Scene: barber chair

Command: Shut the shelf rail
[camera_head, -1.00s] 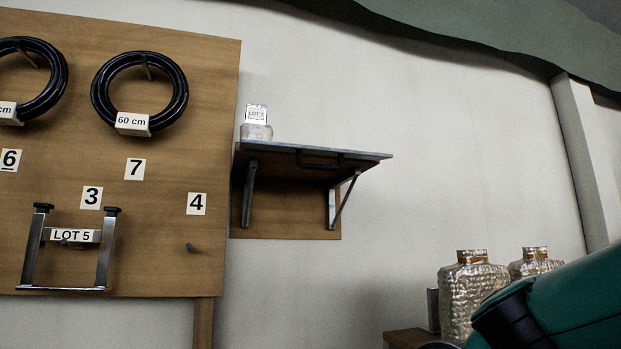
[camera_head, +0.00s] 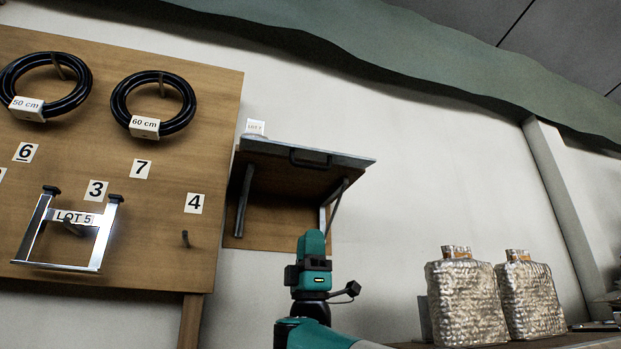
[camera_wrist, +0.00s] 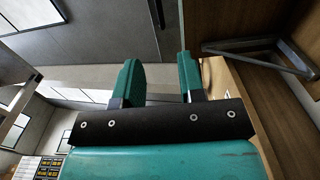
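A wall shelf (camera_head: 345,158) with a dark underside and grey edge juts from a wooden backboard on two metal brackets. A dark handle-like bar (camera_head: 310,157) sits along its front edge; I cannot tell for sure that this is the shelf rail. My gripper (camera_wrist: 158,80) is open, with two teal fingers apart and nothing between them. In the head view my wrist (camera_head: 312,265) stands upright below the shelf, in front of the wall. A bracket (camera_wrist: 255,45) and the shelf underside show right of the fingers in the wrist view. The shelf's top surface is hidden.
A wooden pegboard (camera_head: 140,230) with black coils and a metal LOT 5 frame (camera_head: 75,235) stands at left. A small LOT 7 card (camera_head: 255,127) shows above the shelf. Two textured bottles (camera_head: 465,300) stand at lower right. The wall right of the shelf is bare.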

